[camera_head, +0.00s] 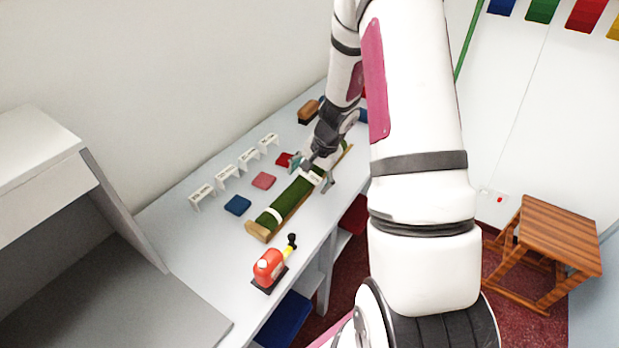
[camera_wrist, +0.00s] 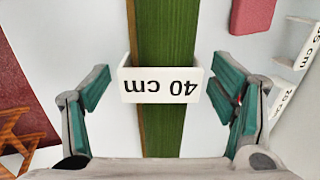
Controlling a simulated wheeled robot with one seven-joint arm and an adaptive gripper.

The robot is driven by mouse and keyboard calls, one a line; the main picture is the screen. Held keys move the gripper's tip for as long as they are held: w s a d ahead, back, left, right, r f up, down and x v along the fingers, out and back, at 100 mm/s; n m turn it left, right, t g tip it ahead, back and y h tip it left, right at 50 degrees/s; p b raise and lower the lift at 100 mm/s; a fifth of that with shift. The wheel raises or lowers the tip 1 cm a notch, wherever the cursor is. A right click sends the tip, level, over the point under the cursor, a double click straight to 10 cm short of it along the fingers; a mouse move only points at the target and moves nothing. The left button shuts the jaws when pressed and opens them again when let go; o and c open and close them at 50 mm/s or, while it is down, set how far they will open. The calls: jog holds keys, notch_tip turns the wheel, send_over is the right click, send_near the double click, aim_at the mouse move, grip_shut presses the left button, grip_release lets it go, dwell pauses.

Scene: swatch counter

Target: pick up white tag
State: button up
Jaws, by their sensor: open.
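A white tag (camera_wrist: 160,84) printed "40 cm", upside down in the wrist view, sits across a long green strip (camera_wrist: 167,40). In the head view the tag (camera_head: 314,178) shows small beside my fingers on the green piece (camera_head: 289,198), which has wooden edges. My gripper (camera_wrist: 158,92) is open, with one teal-padded finger on each side of the tag and a gap on both sides. In the head view my gripper (camera_head: 311,172) is over the far part of the green piece, and my arm hides some of the counter.
Several white standing tags (camera_head: 225,172) line the wall side of the counter (camera_head: 160,225). Blue (camera_head: 237,205), pink (camera_head: 264,180) and red (camera_head: 284,159) swatches lie between. A wooden stool (camera_head: 549,237) is at right.

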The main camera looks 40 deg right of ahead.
jog(key=shift+c, duration=0.3)
jog(key=c, duration=0.9)
jog(key=shift+c, duration=0.2)
jog(key=shift+r, duration=0.1)
